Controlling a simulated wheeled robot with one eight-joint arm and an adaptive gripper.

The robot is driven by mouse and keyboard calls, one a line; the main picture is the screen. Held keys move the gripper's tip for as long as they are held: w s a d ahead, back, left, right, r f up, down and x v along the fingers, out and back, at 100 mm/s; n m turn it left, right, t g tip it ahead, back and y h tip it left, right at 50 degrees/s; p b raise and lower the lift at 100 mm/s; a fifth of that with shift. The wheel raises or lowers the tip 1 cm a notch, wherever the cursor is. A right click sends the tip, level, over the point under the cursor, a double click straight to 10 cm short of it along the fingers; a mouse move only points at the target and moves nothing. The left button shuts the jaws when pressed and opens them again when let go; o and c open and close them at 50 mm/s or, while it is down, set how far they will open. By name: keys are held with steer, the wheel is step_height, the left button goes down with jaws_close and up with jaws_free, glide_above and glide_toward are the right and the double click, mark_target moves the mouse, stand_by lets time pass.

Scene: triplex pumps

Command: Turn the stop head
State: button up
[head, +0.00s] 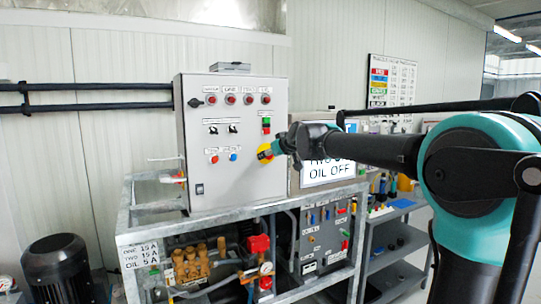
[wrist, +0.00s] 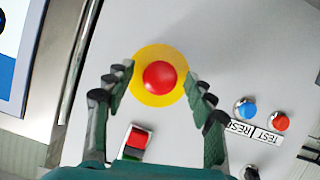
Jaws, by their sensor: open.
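The stop head is a red mushroom button on a yellow disc, mounted on the front of a grey control box (head: 235,130). In the wrist view the red stop head (wrist: 159,77) lies between and slightly beyond my fingertips. In the head view its yellow disc (head: 264,152) shows, and my gripper partly hides the red head. My gripper (head: 282,147) is open, with one finger on each side of the head in the wrist view (wrist: 160,88). The fingertips overlap the edges of the yellow disc in the picture. I cannot tell whether they touch it.
A red button (wrist: 137,137) sits near the left finger. Blue (wrist: 246,109) and red (wrist: 280,121) buttons lie to the right. A white sign (head: 328,172) stands behind my arm. A metal frame (head: 150,225) carries the control box.

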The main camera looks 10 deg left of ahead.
steer(key=c, duration=1.2)
steer(key=m+g+y, duration=0.1)
steer(key=m+y, duration=0.1)
steer(key=m, duration=0.1)
steer(key=shift+d+m, duration=0.1)
steer(key=shift+m, duration=0.2)
steer(key=o, duration=1.2)
steer(key=shift+d, duration=0.1)
